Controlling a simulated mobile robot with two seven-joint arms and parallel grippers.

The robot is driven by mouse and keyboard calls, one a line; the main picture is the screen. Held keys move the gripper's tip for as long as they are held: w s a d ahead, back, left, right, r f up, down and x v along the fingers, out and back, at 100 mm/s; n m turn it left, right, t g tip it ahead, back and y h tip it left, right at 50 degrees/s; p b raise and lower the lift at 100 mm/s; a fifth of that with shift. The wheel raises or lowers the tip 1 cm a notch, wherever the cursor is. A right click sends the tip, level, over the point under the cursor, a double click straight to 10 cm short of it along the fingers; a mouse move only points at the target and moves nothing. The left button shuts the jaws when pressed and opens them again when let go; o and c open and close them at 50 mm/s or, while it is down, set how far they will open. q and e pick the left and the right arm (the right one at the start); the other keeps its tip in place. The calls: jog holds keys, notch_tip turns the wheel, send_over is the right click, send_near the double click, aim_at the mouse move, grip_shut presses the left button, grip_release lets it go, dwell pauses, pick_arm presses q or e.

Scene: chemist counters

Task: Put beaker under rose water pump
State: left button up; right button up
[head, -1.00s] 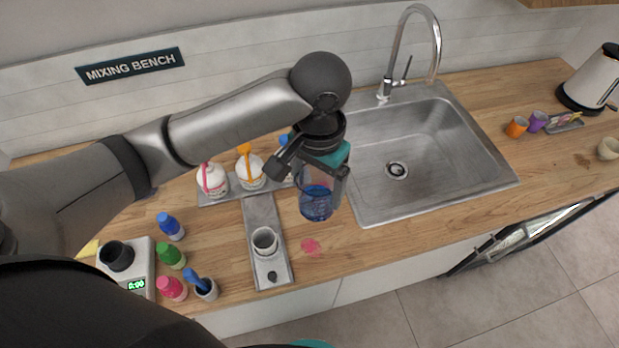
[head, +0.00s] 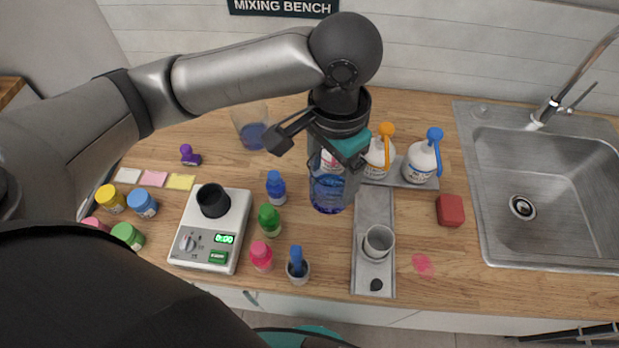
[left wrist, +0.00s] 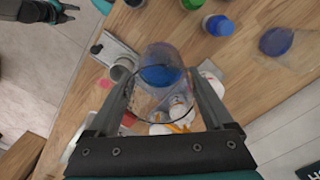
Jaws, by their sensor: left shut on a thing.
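My left gripper (head: 318,150) is shut on a clear glass beaker (head: 328,190) holding blue liquid and keeps it above the counter. In the left wrist view the beaker (left wrist: 160,75) sits between the fingers of the left gripper (left wrist: 165,100). A white bottle with red print (head: 331,162), likely the rose water, is mostly hidden behind the beaker and gripper; its pump is not visible. An orange-pump bottle (head: 377,160) and a blue-pump bottle (head: 421,162) stand beside it on a grey tray (head: 416,184). My right gripper (left wrist: 52,12) is at the upper left of the left wrist view, apparently open and empty.
A grey stand with a mortar-like cup (head: 378,242) is right of the held beaker. A scale (head: 208,232), several small bottles and another beaker (head: 250,130) are to the left. A red block (head: 450,210) and the sink (head: 540,190) are to the right.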

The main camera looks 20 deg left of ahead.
pick_arm(q)
notch_tip(320, 180, down, 13)
jog(key=shift+d+r+b, duration=0.15)
jog(key=shift+b, duration=1.1)
jog(key=shift+w+f, duration=0.2)
jog(key=shift+f, duration=0.1)
jog(key=shift+w+a+r, duration=0.1)
jog(key=shift+w+a, duration=0.2)
jog(key=shift+w, duration=0.65)
jog(key=shift+w+a, duration=0.3)
jog(key=shift+w, duration=0.6)
jog(key=shift+w+a+b, duration=0.2)
jog(key=shift+w+a, duration=0.05)
jog(key=shift+w, duration=0.65)
jog(key=shift+w+a+b, duration=0.15)
jog(key=shift+w+a, duration=0.1)
jog(key=shift+w, duration=0.65)
jog(key=shift+f, duration=0.55)
pick_arm(e)
jog(key=f, duration=0.1)
jog(key=d+f, duration=0.1)
jog(key=f, duration=0.1)
jog(key=shift+s+f, duration=0.2)
jog(key=shift+f, duration=0.05)
pick_arm(q)
jog(key=shift+f, duration=0.2)
pick_arm(e)
jog(key=shift+d, duration=0.1)
pick_arm(q)
jog(key=o, duration=1.3)
